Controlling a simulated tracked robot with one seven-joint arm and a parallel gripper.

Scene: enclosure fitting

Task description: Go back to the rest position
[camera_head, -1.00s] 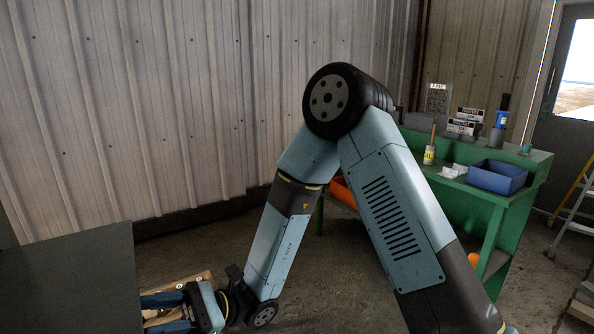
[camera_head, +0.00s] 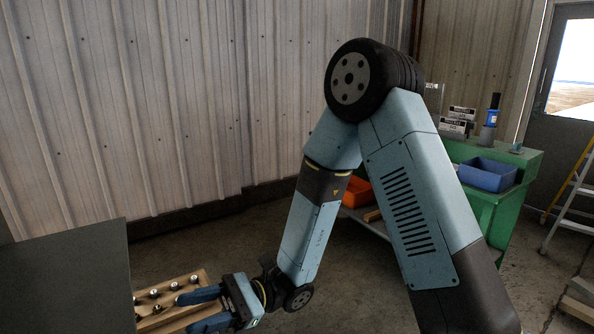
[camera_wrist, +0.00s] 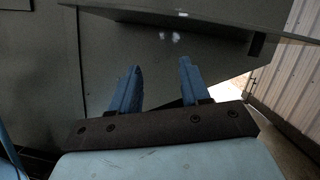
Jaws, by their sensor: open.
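My gripper (camera_head: 203,309) is at the lower left of the head view, with its blue fingers apart and nothing seen between them. It points left, towards a dark grey enclosure (camera_head: 62,280). In the wrist view my gripper (camera_wrist: 158,85) also shows open and empty, with its two fingers in front of a dark grey panel (camera_wrist: 70,60). A ledge of the same dark grey (camera_wrist: 215,14) crosses the top of that view. I cannot tell whether the fingertips touch anything.
A wooden tray (camera_head: 205,277) with several small metal parts lies below and behind my gripper. A green workbench (camera_head: 483,212) with a blue bin (camera_head: 487,176) stands at the right. An orange bin (camera_head: 357,192) sits under it. A stepladder (camera_head: 572,200) is at the far right.

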